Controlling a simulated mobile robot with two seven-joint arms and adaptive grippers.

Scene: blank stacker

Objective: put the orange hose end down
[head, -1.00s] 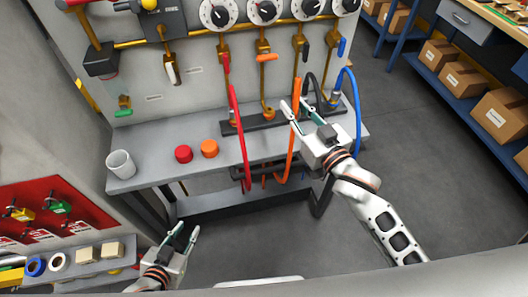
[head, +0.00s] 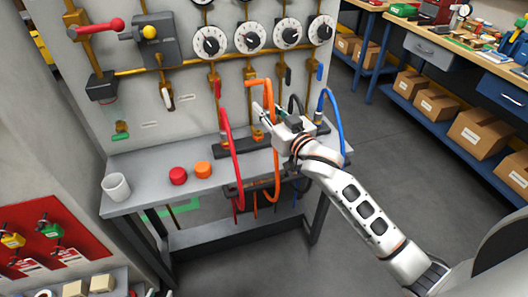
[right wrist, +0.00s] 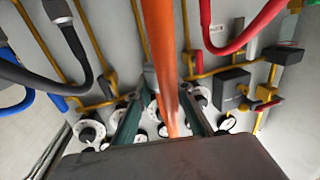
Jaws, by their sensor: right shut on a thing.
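The orange hose (head: 276,168) rises from below the bench edge, past my right gripper (head: 260,113), and its upper part overlaps an orange valve handle on the panel. My right gripper is shut on the orange hose above the bench (head: 150,165). In the right wrist view the hose (right wrist: 160,45) runs between the two fingers (right wrist: 165,115). I cannot clearly make out the hose end. My left gripper is not in view.
The red hose (head: 229,140) hangs to the left and the blue hose (head: 337,120) to the right. A red cap (head: 178,176), an orange cap (head: 203,170) and a white cup (head: 116,187) stand on the left of the bench. Dials and pipes fill the panel behind.

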